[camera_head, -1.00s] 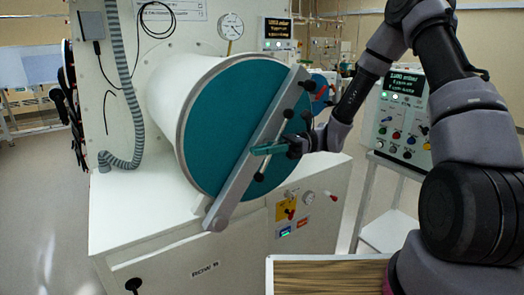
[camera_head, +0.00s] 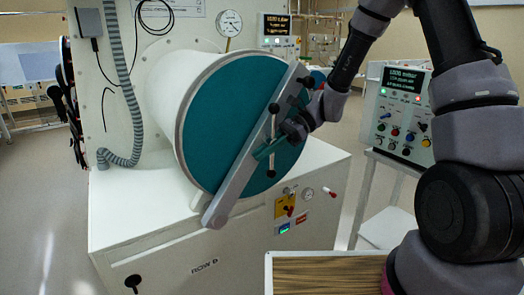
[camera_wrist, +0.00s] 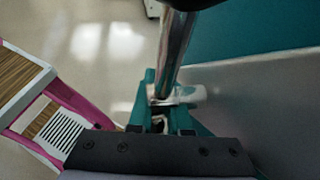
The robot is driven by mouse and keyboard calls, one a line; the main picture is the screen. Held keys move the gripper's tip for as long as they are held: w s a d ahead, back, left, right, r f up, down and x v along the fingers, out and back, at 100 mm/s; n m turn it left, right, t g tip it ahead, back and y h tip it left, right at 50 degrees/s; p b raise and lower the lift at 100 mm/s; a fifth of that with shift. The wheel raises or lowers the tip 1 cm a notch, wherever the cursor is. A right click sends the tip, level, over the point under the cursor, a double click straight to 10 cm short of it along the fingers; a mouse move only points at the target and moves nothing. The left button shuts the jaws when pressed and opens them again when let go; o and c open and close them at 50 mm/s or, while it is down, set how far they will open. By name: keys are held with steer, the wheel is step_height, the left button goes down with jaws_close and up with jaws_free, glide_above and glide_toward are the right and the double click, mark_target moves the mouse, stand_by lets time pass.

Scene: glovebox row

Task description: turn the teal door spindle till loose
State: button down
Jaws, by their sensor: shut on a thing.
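The round teal door (camera_head: 222,125) closes the white cylinder and has a grey diagonal bar (camera_head: 243,176) across its face. The spindle's crossbar (camera_head: 273,127), a thin rod with dark knobs at its ends, stands nearly upright in front of the bar. My gripper (camera_head: 266,150) is at the rod with its teal fingers around it. In the wrist view the shiny metal rod (camera_wrist: 175,52) runs up from between my fingers (camera_wrist: 165,108), which are shut on it. The spindle's centre is hidden behind my gripper.
The white cabinet (camera_head: 160,235) stands below the door, with small valves and a gauge on its front. A control console (camera_head: 402,115) on a stand is at right. A wood-topped tray (camera_head: 325,274) is at the front. Open floor lies at left.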

steer(key=shift+f, duration=0.1)
stand_by(0.5)
steer(key=c, duration=1.2)
jaws_free()
steer(key=shift+o, duration=0.2)
steer(key=shift+h, duration=0.3)
steer(key=shift+w+d, duration=0.1)
steer(key=v, duration=0.3)
steer(key=shift+w+d, duration=0.15)
steer(key=shift+d, duration=0.1)
steer(key=w+d, duration=0.4)
steer(key=d, duration=0.6)
steer(key=shift+d, duration=0.25)
steer(key=shift+w, duration=0.1)
